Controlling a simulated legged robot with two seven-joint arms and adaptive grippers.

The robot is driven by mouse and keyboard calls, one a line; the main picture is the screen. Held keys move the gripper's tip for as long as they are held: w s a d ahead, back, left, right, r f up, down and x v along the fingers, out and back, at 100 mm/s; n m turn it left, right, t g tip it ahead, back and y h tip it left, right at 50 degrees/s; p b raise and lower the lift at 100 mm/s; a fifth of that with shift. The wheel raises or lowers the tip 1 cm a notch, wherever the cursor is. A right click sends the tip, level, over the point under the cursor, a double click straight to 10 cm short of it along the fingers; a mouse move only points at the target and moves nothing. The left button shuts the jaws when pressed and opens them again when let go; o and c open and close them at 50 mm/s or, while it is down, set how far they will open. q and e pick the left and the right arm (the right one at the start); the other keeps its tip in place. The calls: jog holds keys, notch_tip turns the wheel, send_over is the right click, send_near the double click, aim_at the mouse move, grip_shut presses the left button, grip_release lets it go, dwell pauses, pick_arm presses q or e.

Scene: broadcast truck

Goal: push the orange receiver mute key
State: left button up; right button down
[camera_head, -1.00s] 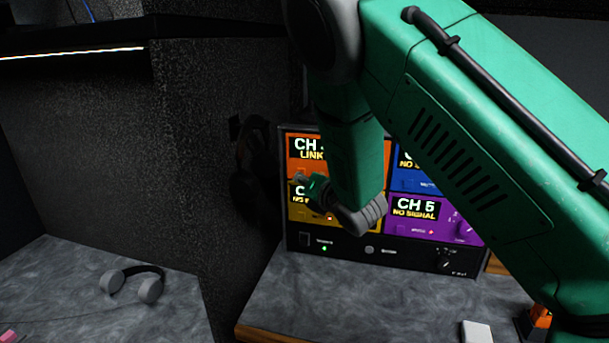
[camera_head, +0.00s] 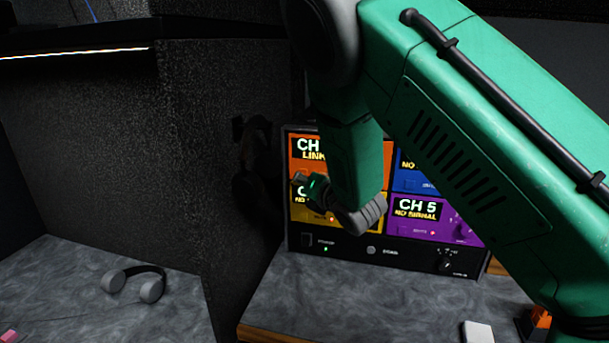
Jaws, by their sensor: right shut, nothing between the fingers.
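The orange receiver panel (camera_head: 309,165) is at the upper left of a rack unit, with a black display reading "CH" and "LINK". Its lower part is largely behind my right gripper, and I cannot make out its mute key. My right gripper (camera_head: 299,178) is shut and empty, pointing left in front of the orange panel's lower left. I cannot tell whether its tip touches the panel. My right arm comes in from the right and covers the middle of the rack. My left gripper is not in view.
A yellow panel (camera_head: 301,212) lies below the orange one, a purple panel (camera_head: 420,232) and a blue panel (camera_head: 407,180) to the right. The rack stands on a grey worktop (camera_head: 340,300). Headphones (camera_head: 151,290) lie on the left worktop; a white block (camera_head: 477,332) sits at front right.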

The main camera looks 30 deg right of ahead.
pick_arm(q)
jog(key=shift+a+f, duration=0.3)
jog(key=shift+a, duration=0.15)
pick_arm(e)
jog(key=shift+w+d+r, duration=0.15)
jog(key=shift+w+d, duration=0.1)
dwell(0.5)
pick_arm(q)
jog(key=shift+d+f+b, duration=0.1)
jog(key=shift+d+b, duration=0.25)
pick_arm(e)
jog(key=shift+s, duration=0.35)
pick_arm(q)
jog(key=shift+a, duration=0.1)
pick_arm(e)
jog(key=shift+a, duration=0.2)
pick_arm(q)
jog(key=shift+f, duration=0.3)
pick_arm(e)
jog(key=s+a, duration=0.4)
jog(key=shift+a, duration=0.35)
